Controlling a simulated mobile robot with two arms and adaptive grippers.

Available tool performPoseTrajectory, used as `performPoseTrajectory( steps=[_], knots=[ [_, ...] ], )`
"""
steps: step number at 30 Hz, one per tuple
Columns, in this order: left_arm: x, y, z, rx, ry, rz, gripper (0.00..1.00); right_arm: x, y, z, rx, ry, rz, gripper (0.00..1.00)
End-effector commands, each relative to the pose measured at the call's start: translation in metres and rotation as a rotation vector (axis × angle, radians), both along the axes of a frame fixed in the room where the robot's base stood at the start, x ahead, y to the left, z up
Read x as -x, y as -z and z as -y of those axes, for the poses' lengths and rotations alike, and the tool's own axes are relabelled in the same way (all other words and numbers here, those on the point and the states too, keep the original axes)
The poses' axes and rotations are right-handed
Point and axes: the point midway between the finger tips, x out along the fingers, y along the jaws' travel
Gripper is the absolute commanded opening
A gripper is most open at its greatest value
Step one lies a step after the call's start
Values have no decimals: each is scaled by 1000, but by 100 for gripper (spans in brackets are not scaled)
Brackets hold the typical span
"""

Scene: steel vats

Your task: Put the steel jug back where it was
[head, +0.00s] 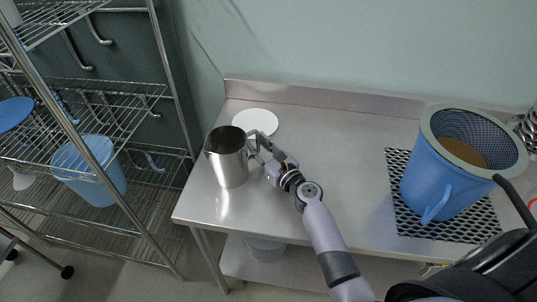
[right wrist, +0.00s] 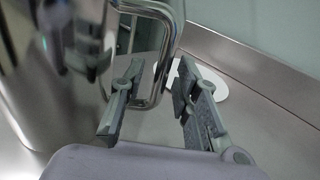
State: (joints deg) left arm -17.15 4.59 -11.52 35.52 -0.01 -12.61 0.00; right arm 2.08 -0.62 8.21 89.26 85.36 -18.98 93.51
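The steel jug (head: 229,160) stands upright on the left part of the steel table, near its left edge. It fills the left of the right wrist view (right wrist: 45,75), with its handle (right wrist: 168,50) facing my right gripper. My right gripper (head: 257,150) is at the handle side of the jug. In the right wrist view its fingers (right wrist: 158,85) are apart, one on each side of the handle bar, with gaps visible. A white round disc (head: 256,122) lies on the table just behind the jug and gripper. My left gripper is not in view.
A blue strainer bucket (head: 437,185) stands on a black mesh mat (head: 404,218) at the table's right. The middle of the steel table (head: 335,145) is clear. A wire shelf rack (head: 90,165) with a blue bucket (head: 90,172) stands at the left. A raised ledge runs along the back.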

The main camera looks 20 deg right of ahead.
Motion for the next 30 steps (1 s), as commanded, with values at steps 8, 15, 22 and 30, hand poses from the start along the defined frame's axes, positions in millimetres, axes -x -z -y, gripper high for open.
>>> performPoseTrajectory(
  steps=[8, 15, 22, 30],
  knots=[
    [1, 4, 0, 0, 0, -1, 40, 56, 4, 11, 3, 0, -5, 29],
    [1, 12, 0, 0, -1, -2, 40, 98, 3, 19, 2, 1, -3, 29],
    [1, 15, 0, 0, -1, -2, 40, 114, 1, 22, 1, 0, -1, 29],
    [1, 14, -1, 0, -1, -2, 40, 115, 1, 22, 1, 0, -1, 29]
  ],
)
